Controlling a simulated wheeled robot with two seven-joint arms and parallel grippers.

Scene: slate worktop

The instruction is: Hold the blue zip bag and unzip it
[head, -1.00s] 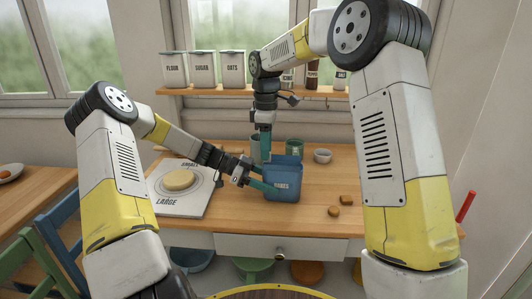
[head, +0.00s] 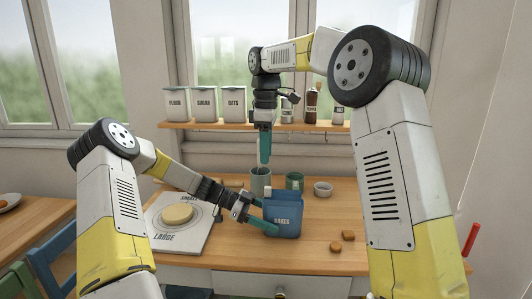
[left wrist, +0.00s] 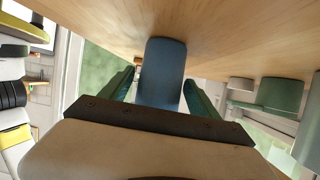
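The zip is too small to make out.
A pale board (head: 170,238) with a round yellowish item (head: 177,214) lies at left. A pale green cup (head: 260,178), a green mug (head: 295,181) and a small bowl (head: 323,189) stand behind. Brown pieces (head: 348,235) lie right. A shelf (head: 205,125) holds canisters.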

